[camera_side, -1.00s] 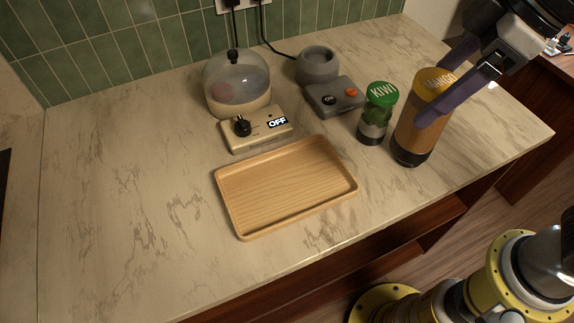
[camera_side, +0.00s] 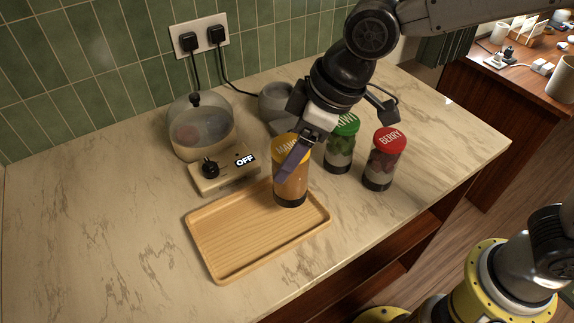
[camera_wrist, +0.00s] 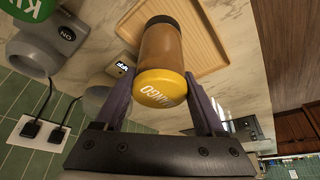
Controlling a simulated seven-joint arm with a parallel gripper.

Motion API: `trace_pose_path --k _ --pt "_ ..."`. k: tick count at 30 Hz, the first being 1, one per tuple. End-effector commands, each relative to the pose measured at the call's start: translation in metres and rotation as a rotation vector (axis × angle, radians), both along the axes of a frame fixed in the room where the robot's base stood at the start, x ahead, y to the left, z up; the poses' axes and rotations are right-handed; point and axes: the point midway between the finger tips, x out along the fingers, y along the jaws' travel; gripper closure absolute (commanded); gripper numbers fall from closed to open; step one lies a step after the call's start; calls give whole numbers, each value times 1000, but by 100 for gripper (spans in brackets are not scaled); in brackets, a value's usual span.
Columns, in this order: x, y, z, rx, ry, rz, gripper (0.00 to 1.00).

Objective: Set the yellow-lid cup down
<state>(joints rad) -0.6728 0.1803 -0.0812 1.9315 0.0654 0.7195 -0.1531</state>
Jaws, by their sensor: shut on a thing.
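The yellow-lid cup (camera_side: 291,184), marked MANGO, is upright with an orange-brown body and dark base. My gripper (camera_side: 290,160) is shut on it just below the lid. In the side view, one purple finger crosses the cup's near side and the other finger is hidden. The wrist view shows the cup (camera_wrist: 160,55) between both fingers (camera_wrist: 162,100). The cup is over the back right part of the wooden tray (camera_side: 225,263). I cannot tell whether its base touches the tray.
A green-lid KIWI cup (camera_side: 339,150) and a red-lid BERRY cup (camera_side: 383,162) stand to the right. A domed cooker (camera_side: 200,130) with an OFF display and a grey appliance (camera_side: 275,101) stand behind. The tray's left part is bare.

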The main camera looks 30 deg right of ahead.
Motion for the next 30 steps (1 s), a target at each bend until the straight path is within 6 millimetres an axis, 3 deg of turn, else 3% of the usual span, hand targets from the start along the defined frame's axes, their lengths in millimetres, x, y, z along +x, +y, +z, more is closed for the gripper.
trace_pose_path --k 9,22,23,27,30 --pt "5 4 -36 0 0 0 100" --pt "5 4 -41 1 -1 0 100" --pt "4 4 -42 -1 1 0 23" --pt "5 4 -41 -1 1 0 0" --pt "5 4 -41 -1 1 0 0"
